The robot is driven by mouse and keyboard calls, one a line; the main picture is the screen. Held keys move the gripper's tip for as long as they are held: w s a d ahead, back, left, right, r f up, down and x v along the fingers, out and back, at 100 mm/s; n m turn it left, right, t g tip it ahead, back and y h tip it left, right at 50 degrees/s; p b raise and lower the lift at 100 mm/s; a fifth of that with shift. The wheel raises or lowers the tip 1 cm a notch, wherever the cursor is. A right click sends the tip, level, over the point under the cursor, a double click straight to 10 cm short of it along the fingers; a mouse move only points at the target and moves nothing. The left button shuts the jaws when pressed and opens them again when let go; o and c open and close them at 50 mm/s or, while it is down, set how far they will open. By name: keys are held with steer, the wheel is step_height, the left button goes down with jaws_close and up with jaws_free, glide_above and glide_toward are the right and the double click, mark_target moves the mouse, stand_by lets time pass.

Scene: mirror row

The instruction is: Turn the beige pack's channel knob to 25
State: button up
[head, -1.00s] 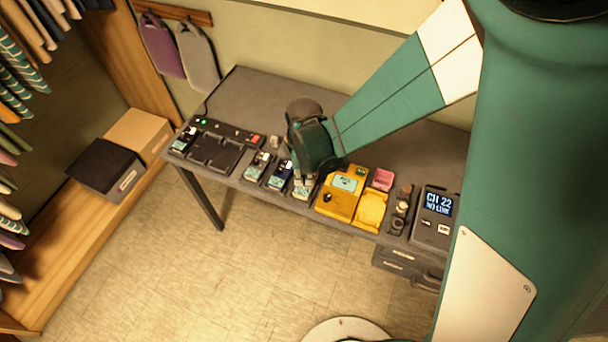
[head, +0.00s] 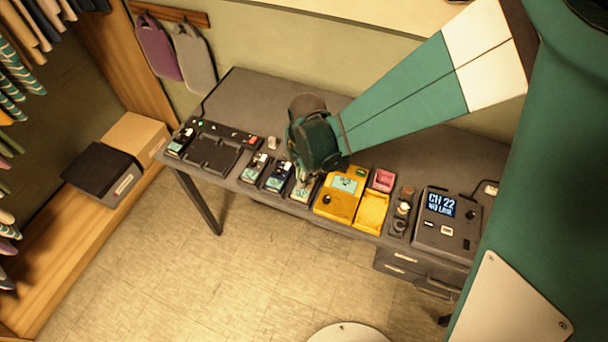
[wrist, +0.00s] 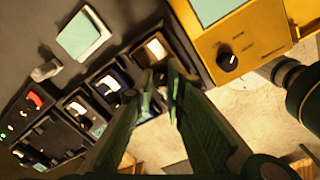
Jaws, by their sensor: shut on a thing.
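The beige pack (head: 302,192) lies on the desk, in the row between a dark blue pack and the yellow unit. My gripper (head: 303,177) reaches down onto it and covers much of it. In the wrist view, my fingertips (wrist: 163,78) are close together at the pack (wrist: 152,49), around its knob. The knob itself is hidden between them, so its setting cannot be read. The grey receiver (head: 446,220) at the right has a lit display (head: 440,204) reading CH 22, with NO LINK below.
The yellow unit (head: 336,203) with a black knob (wrist: 228,62) stands close on the right of my gripper. Other packs, such as the dark blue one (head: 278,176), stand on the left, beside a black charging tray (head: 212,153). The desk behind is mostly clear.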

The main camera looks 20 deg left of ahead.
steer(key=shift+n, duration=0.5)
steer(key=o, duration=0.9)
steer(key=shift+r, duration=0.15)
steer(key=shift+s+d+r, duration=0.1)
steer(key=shift+d+r, duration=0.1)
steer(key=shift+r, duration=2.7)
steer(key=shift+s+d+r, duration=0.1)
steer(key=shift+d+r, duration=0.05)
steer(key=shift+r, duration=2.75)
